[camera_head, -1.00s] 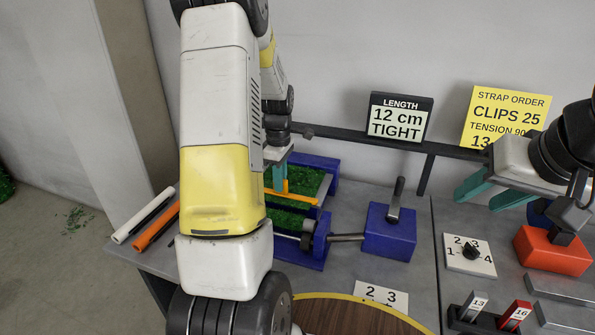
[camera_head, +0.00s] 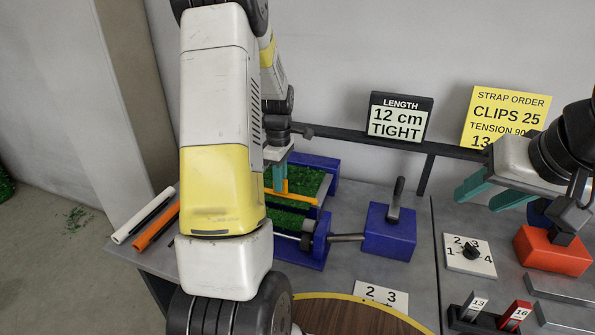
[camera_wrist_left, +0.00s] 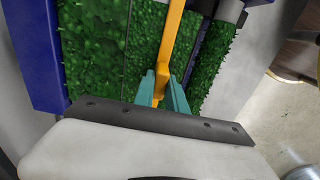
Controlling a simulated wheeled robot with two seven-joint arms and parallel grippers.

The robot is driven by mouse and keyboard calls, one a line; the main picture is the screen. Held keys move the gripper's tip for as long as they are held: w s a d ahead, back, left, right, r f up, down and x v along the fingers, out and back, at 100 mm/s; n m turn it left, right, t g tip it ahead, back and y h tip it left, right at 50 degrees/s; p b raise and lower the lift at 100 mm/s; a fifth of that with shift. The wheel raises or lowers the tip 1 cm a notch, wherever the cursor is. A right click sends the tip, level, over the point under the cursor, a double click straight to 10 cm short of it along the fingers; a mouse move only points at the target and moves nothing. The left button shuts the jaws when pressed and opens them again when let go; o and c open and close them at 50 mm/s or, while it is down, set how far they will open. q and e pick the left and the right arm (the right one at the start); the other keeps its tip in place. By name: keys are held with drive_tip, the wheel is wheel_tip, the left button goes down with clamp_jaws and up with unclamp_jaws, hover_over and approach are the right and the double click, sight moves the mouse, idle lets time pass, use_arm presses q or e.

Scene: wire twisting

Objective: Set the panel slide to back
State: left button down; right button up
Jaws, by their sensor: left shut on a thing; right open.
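My left gripper (camera_head: 278,181) is shut on an orange bar (camera_head: 300,198) that lies over green, grass-like panels (camera_head: 307,181) in a blue frame (camera_head: 325,163). My left arm hides part of this fixture in the head view. In the left wrist view, the teal fingers (camera_wrist_left: 162,88) close around the orange bar (camera_wrist_left: 174,38), with green panels (camera_wrist_left: 97,50) on both sides. I cannot tell for certain which part is the panel slide. My right gripper (camera_head: 483,190) is open and empty, above the table at the right.
A blue block with a lever (camera_head: 390,232) stands right of the fixture. A numbered dial (camera_head: 470,255), a red block (camera_head: 550,252) and a dark holder (camera_head: 490,313) are at the right. White and orange rods (camera_head: 155,229) lie at the left edge. A dark rail (camera_head: 370,140) runs behind.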

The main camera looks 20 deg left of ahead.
use_arm(q)
drive_tip(key=shift+w+r, duration=0.1)
drive_tip(key=w, duration=0.6)
drive_tip(key=shift+w, duration=0.65)
drive_tip(key=c, duration=1.4)
unclamp_jaws()
drive_tip(key=shift+w, duration=0.15)
drive_tip(key=shift+o, duration=0.2)
wheel_tip(320, 180, up, 8)
